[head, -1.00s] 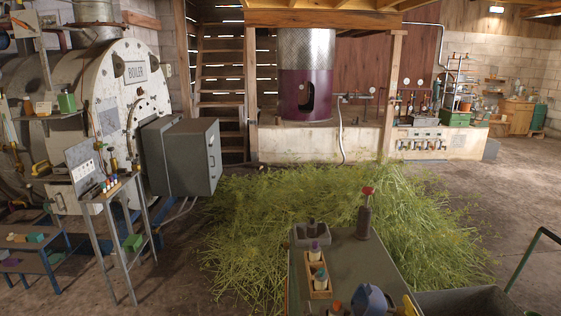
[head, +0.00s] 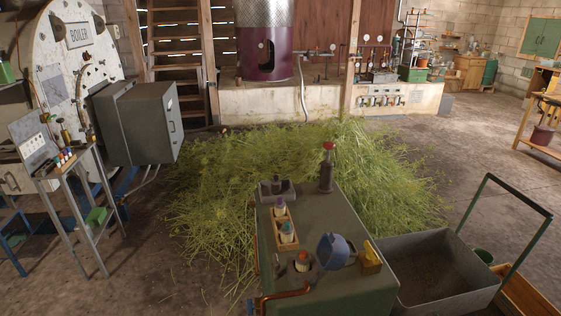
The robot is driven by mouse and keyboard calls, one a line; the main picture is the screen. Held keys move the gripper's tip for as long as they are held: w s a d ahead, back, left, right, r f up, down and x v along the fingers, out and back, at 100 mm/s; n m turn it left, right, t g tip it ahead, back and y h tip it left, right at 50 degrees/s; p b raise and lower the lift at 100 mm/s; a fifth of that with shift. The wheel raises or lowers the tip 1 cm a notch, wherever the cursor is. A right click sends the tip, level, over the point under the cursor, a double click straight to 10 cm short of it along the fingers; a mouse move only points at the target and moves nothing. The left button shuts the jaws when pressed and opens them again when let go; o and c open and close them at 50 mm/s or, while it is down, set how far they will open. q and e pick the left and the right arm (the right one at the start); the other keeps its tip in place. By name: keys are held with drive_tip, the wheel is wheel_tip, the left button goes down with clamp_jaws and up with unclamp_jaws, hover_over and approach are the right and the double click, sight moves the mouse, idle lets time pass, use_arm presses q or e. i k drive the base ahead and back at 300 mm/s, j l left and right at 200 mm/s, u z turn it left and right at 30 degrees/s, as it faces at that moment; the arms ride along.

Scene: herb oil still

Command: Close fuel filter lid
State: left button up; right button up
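A green-grey cabinet (head: 345,288) stands in the lower middle of the head view. On its top a round blue part (head: 333,251) stands tilted up, and it looks like a raised lid. Beside it on the left is an orange-topped part (head: 302,262) at a dark round opening. I cannot tell for sure which part is the fuel filter lid. A yellow block-like part (head: 370,259) sits to the right of the blue part. Neither of my grippers is in view.
A grey bin cart (head: 430,265) stands to the right. Cut herbs (head: 215,195) cover the floor behind. Bare floor lies at left and right.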

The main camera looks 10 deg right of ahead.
sight(332, 251)
drive_tip(key=l+u, duration=0.15)
drive_tip(key=l, duration=0.3)
drive_tip(key=l+u, duration=0.1)
drive_tip(key=l, duration=0.3)
drive_tip(key=k+l+u, duration=0.15)
drive_tip(key=l, duration=0.3)
drive_tip(key=l+u, duration=0.15)
drive_tip(key=l, duration=0.25)
drive_tip(key=k+l+u, duration=0.1)
drive_tip(key=l, duration=0.3)
drive_tip(key=k+l+u, duration=0.15)
drive_tip(key=l, duration=0.25)
drive_tip(key=k+l+u, duration=0.15)
drive_tip(key=l, duration=0.25)
drive_tip(key=k+l+u, duration=0.1)
drive_tip(key=l, duration=0.3)
